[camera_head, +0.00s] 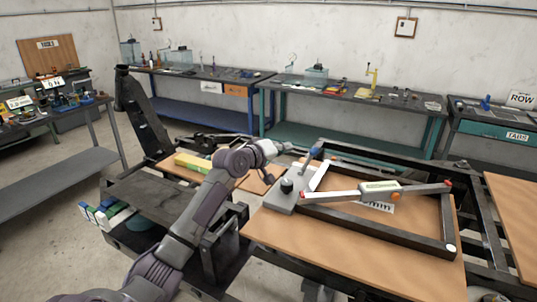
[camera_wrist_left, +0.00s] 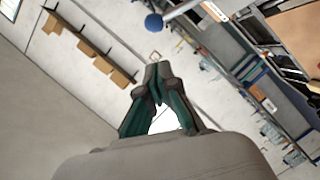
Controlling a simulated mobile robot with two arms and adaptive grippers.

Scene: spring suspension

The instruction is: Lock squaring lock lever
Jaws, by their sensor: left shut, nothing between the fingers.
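A squaring frame with dark bars (camera_head: 385,232) lies on a brown work board. A grey block (camera_head: 283,200) with a black knob (camera_head: 287,186) sits at its left corner. A lever with a blue end (camera_head: 315,152) stands up near the frame's far left corner. In the left wrist view a blue ball (camera_wrist_left: 153,22) on a metal rod shows beyond the fingertips, apart from them. My left gripper (camera_head: 284,147) is just left of the blue end in the head view. Its fingers (camera_wrist_left: 158,72) are shut and empty. My right gripper is not in view.
A measuring bar with a pale handle (camera_head: 379,187) crosses the frame. A dark machine bed with a yellow block (camera_head: 193,162) stands left of the board. Workbenches (camera_head: 215,75) line the back wall. The board's front part (camera_head: 330,250) is bare.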

